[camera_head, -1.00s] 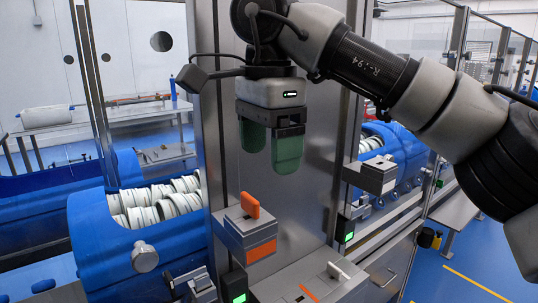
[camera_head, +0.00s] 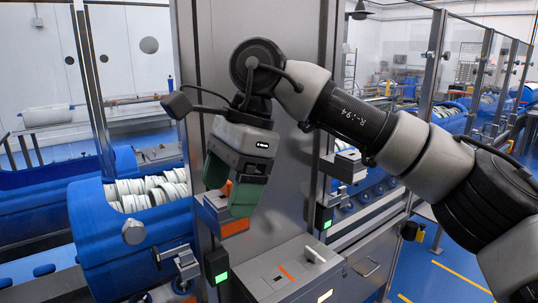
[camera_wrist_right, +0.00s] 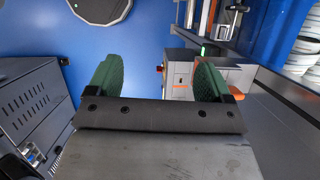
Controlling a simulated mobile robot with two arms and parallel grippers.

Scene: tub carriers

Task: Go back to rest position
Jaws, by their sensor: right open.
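My right gripper (camera_head: 230,188) hangs from the arm that comes in from the right in the head view. Its two green fingers are apart, with nothing between them. It is tilted and overlaps the grey box with an orange label (camera_head: 236,226) and the orange piece (camera_head: 228,187) on top of that box. In the right wrist view the green fingers (camera_wrist_right: 156,80) also stand wide apart and empty. My left gripper does not show in either view.
A blue tub (camera_head: 95,235) holding white rolled items (camera_head: 145,190) stands at the left. A steel column (camera_head: 292,160) rises behind my right gripper. A steel cabinet (camera_head: 300,270) with an orange slot is below.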

